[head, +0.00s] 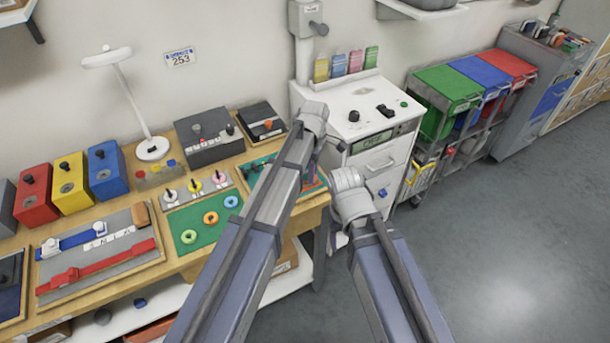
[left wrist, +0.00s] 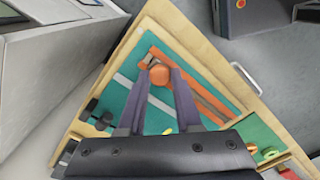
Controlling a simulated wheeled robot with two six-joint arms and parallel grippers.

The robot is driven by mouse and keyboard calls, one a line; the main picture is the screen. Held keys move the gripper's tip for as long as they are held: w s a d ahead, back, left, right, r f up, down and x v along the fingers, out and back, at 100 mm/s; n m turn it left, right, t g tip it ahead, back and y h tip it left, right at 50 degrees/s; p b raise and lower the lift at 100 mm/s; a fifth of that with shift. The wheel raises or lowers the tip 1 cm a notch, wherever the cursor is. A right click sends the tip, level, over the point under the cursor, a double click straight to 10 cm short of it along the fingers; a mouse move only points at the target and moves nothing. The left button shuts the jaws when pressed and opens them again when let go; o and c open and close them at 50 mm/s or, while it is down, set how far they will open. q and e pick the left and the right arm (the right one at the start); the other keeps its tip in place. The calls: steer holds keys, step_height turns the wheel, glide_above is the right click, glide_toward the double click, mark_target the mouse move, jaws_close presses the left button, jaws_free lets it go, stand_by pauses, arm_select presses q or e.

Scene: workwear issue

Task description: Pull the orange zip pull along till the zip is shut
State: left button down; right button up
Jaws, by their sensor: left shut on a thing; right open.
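The zip board is a teal panel in a wooden frame; in the left wrist view (left wrist: 118,100) two orange strips (left wrist: 205,95) run diagonally across it. The orange zip pull (left wrist: 160,75) is near the upper end of these strips. My left gripper (left wrist: 161,71) is shut on the pull, one finger on each side. In the head view the board (head: 312,181) is mostly hidden behind my left arm, and I cannot see the pull there. My right arm reaches in at the table's right end; its gripper is hidden. How far the zip is closed I cannot tell.
A green mat with coloured rings (head: 186,237) and a board with blue and red straps (head: 98,268) lie to the left. A white cabinet (head: 372,160) stands close beside the table's right end. A grey control box (head: 210,140) stands behind. Open floor is at right.

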arm_select(q)
steer(key=shift+w+d, duration=0.15)
steer(key=c, duration=0.6)
jaws_free()
step_height(320, 180, up, 8)
steer(key=p, duration=0.8)
steer(key=shift+f, duration=0.1)
